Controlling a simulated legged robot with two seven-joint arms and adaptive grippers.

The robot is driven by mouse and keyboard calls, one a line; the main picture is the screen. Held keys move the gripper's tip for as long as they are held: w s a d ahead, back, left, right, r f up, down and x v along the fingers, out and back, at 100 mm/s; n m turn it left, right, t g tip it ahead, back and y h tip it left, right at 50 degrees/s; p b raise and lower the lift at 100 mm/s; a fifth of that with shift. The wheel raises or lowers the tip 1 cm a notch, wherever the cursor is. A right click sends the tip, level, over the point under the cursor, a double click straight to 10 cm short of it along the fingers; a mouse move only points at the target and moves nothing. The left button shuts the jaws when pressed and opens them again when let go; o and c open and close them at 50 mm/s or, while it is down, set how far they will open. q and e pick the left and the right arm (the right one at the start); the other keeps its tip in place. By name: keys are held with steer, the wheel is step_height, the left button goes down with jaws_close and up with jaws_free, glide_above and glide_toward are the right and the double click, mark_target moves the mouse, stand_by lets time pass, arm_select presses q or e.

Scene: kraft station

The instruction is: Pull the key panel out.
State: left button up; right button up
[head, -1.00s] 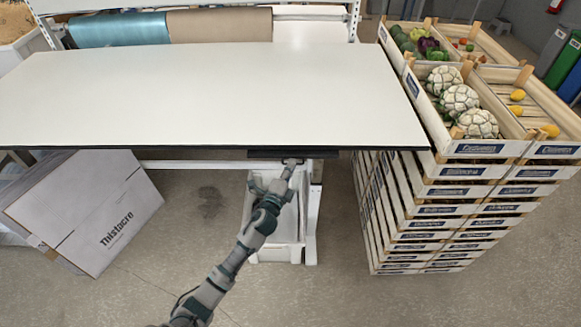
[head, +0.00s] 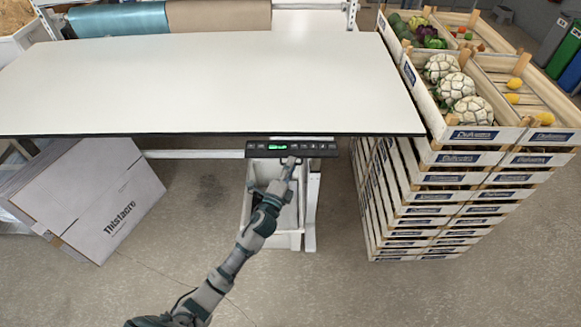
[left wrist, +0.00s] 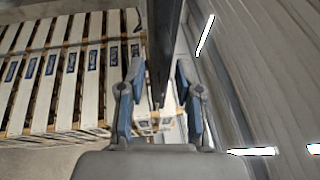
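The key panel (head: 291,148) is a dark strip with a lit green display and a row of buttons. In the head view it sticks out below the front edge of the white table (head: 200,85). My left gripper (head: 291,163) is at the panel's front, near its middle. In the left wrist view the dark panel (left wrist: 162,50) runs between the two fingers of the left gripper (left wrist: 159,68). A narrow gap seems to show on each side of it, so the fingers look open around it; contact is hard to judge. My right gripper is not in view.
A white bin (head: 287,220) stands under the panel, behind my left arm. Stacked crates (head: 440,190) with vegetables stand close on the right. A cardboard box (head: 95,200) leans under the table at left. The floor in front is clear.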

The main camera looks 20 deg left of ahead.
arm_select(q)
steer(key=s+a+f, duration=0.1)
steer(key=s+f, duration=0.1)
steer(key=s, duration=0.9)
steer(key=shift+s+a, duration=0.2)
steer(key=shift+s, duration=0.2)
steer(key=s+a+f+n+g+y, duration=0.1)
steer(key=s+f+n+g, duration=0.2)
steer(key=f, duration=1)
steer(key=s+a+f+n+g, duration=0.1)
steer(key=s+f+n+g, duration=0.2)
steer(key=f, duration=1)
steer(key=s+a+f+n+g+y, duration=0.1)
steer(key=s+a+f+n+g, duration=0.15)
steer(key=f, duration=1.05)
steer(key=s+f+n+g, duration=0.4)
steer(key=s+f+g, duration=0.1)
steer(key=s+f, duration=1)
steer(key=s+f+n+g, duration=0.2)
steer(key=s+f, duration=0.1)
steer(key=s, duration=0.8)
steer(key=s+f+n+g, duration=0.3)
steer(key=s+f, duration=0.1)
steer(key=s, duration=0.8)
steer(key=shift+f, duration=0.25)
